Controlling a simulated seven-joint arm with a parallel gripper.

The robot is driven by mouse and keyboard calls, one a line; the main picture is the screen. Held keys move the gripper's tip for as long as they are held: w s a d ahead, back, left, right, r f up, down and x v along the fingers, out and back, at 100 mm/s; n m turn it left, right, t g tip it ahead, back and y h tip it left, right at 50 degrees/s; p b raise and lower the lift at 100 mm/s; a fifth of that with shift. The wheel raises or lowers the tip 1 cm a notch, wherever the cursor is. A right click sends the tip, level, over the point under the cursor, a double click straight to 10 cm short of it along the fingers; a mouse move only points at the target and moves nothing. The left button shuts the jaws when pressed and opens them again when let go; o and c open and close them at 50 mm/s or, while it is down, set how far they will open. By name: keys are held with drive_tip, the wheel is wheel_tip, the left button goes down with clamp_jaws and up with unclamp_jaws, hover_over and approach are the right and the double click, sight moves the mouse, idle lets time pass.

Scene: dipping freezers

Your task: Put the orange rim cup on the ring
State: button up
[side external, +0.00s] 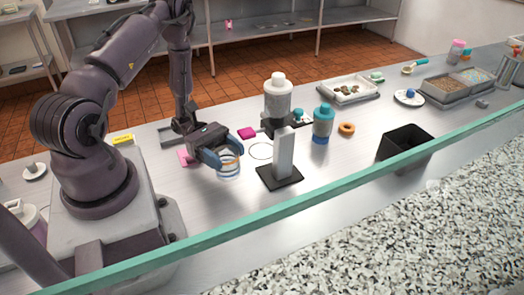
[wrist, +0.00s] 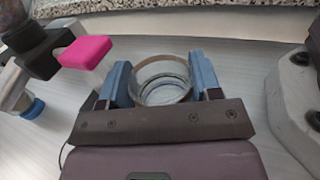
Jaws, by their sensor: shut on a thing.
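The orange rim cup (side external: 229,168) is clear, with an orange band near its top and bluish lines lower down. My gripper (side external: 222,154) is shut on it, with a blue finger on each side. In the wrist view the cup (wrist: 162,92) sits upright between the fingers (wrist: 161,84). I cannot tell whether its base touches the table.
A grey upright block on a black base (side external: 284,154) stands right of the ring. A blue-capped bottle (side external: 322,122), an orange donut-shaped piece (side external: 347,128) and a black bin (side external: 405,146) lie further right.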

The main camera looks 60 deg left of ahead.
drive_tip(key=w+n+t+y, duration=0.1)
drive_tip(key=w+n+t, duration=0.1)
drive_tip(key=w+a+n+t+y, duration=0.1)
drive_tip(key=w+t+y, duration=0.1)
drive_tip(key=w+a+f+n+t+y, duration=0.1)
drive_tip(key=w+n+t+y, duration=0.1)
drive_tip(key=t, duration=0.1)
drive_tip(key=shift+w+a+n, duration=0.15)
drive_tip(key=shift+a+n, duration=0.1)
drive_tip(key=shift+n, duration=0.05)
drive_tip(key=w+a+n+t+y, duration=0.1)
drive_tip(key=w+n+y, duration=0.1)
drive_tip(key=y, duration=0.1)
drive_tip(key=w+a+n+t+y, duration=0.1)
drive_tip(key=a+n+t+y, duration=0.1)
drive_tip(key=y, duration=0.1)
drive_tip(key=w+a+n+t+y, duration=0.1)
drive_tip(key=w+n+y, duration=0.1)
drive_tip(key=y, duration=0.1)
drive_tip(key=shift+w+a+f+n+t, duration=0.2)
drive_tip(key=shift+w+a+n+t, duration=0.1)
drive_tip(key=shift+a, duration=0.05)
drive_tip(key=w+a+n+y, duration=0.1)
drive_tip(key=y, duration=0.1)
drive_tip(key=shift+w+a+n+y, duration=0.1)
drive_tip(key=shift+w+n+y, duration=0.05)
drive_tip(key=shift+n+y, duration=0.15)
drive_tip(key=shift+f, duration=0.1)
drive_tip(key=shift+a+f, duration=0.1)
drive_tip(key=shift+f, duration=1.25)
